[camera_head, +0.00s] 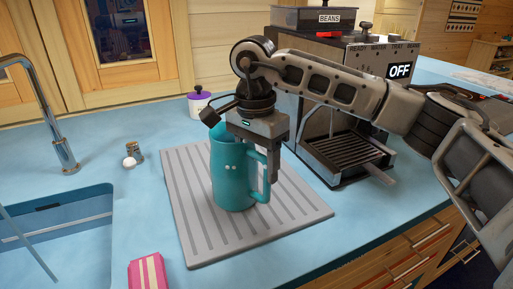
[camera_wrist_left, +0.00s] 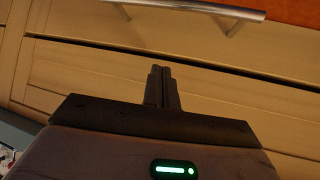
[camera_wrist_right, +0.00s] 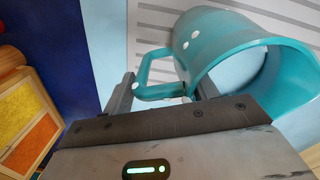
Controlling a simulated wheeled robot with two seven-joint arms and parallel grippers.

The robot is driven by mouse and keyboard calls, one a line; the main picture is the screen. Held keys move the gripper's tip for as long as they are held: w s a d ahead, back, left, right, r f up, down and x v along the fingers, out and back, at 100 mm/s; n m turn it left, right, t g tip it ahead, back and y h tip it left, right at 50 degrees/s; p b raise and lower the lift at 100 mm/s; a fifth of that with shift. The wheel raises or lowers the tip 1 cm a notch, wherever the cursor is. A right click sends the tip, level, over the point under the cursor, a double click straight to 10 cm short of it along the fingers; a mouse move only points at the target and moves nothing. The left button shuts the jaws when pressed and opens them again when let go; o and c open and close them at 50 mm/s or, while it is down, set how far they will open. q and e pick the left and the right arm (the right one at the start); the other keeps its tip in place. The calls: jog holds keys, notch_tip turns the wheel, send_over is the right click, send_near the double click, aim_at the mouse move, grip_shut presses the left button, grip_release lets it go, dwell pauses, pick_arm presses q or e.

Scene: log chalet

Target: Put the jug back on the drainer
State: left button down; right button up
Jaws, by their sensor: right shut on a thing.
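The teal jug (camera_head: 232,182) is upright over the middle of the grey ribbed drainer (camera_head: 190,235). Its base appears to rest on the drainer, though a tiny gap cannot be ruled out. My right gripper (camera_head: 272,172) points down at the jug's handle side and is shut on the handle. In the right wrist view the jug (camera_wrist_right: 225,45) shows its open mouth, and its handle lies between the fingers of the right gripper (camera_wrist_right: 163,88). My left gripper (camera_wrist_left: 163,75) has its fingers together, empty, in front of a wooden drawer front.
An espresso machine (camera_head: 335,125) marked OFF stands behind my right arm. A sink (camera_head: 60,235) and tap (camera_head: 62,150) are on the left. A pink box (camera_head: 148,272) lies at the front edge.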

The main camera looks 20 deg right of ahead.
dwell(0.3)
jog(key=o, duration=1.4)
jog(key=shift+f, duration=0.15)
pick_arm(q)
jog(key=shift+r, duration=0.1)
pick_arm(e)
jog(key=shift+o, duration=1)
pick_arm(q)
jog(key=shift+w+r, duration=0.1)
jog(key=shift+r, duration=0.05)
jog(key=shift+r, duration=0.1)
pick_arm(e)
jog(key=shift+r, duration=0.35)
notch_tip(320, 180, up, 11)
jog(key=shift+w+a+f, duration=0.1)
jog(key=shift+w+a, duration=0.05)
pick_arm(q)
jog(key=shift+s+f, duration=0.2)
jog(key=shift+f, duration=0.05)
pick_arm(e)
jog(key=shift+r, duration=0.45)
pick_arm(q)
jog(key=shift+s+a, duration=0.1)
pick_arm(e)
jog(key=shift+f, duration=0.1)
